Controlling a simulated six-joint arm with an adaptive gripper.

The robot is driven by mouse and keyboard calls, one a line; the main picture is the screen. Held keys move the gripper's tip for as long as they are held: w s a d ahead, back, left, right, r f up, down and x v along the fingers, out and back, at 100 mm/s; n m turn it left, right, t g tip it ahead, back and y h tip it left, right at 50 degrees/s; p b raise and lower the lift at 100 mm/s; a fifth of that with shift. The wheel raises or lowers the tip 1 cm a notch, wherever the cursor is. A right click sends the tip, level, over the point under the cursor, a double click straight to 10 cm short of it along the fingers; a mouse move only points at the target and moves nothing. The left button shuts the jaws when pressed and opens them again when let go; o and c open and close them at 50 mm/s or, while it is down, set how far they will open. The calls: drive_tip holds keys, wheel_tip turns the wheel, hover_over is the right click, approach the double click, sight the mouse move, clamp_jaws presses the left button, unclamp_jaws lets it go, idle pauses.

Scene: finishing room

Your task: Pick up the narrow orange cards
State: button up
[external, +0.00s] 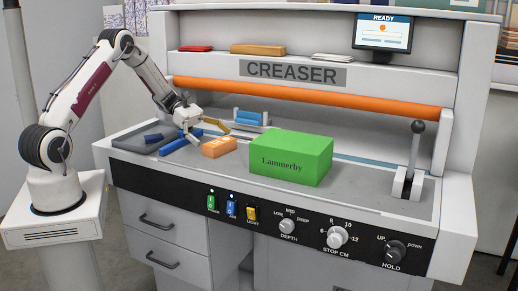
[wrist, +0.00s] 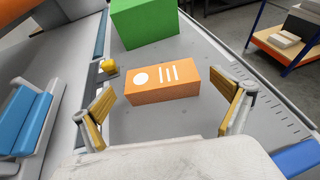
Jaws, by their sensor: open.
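The narrow orange cards form an oblong orange block (external: 219,147) on the grey bed of the creaser, left of the green box. In the wrist view the orange block (wrist: 162,87) shows a white circle and white bars on its top. My gripper (external: 203,130) is above and just left of it in the external view. In the wrist view my gripper (wrist: 170,107) is open, its yellow-padded fingers spread wide on either side of the block's near side. Nothing is between the pads, and I cannot tell the exact height gap.
A large green box (external: 290,158) labelled Lammerby stands close to the right. A blue stack (wrist: 22,118) in a grey holder lies to the left in the wrist view. A small yellow piece (wrist: 109,66) sits nearby. An orange roller (external: 300,97) spans behind.

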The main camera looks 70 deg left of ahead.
sight(218, 141)
drive_tip(key=shift+w+d+f, duration=0.1)
drive_tip(key=shift+w+d, duration=0.05)
drive_tip(key=shift+d, duration=0.05)
drive_tip(key=shift+x, duration=2.6)
drive_tip(key=c, duration=1.3)
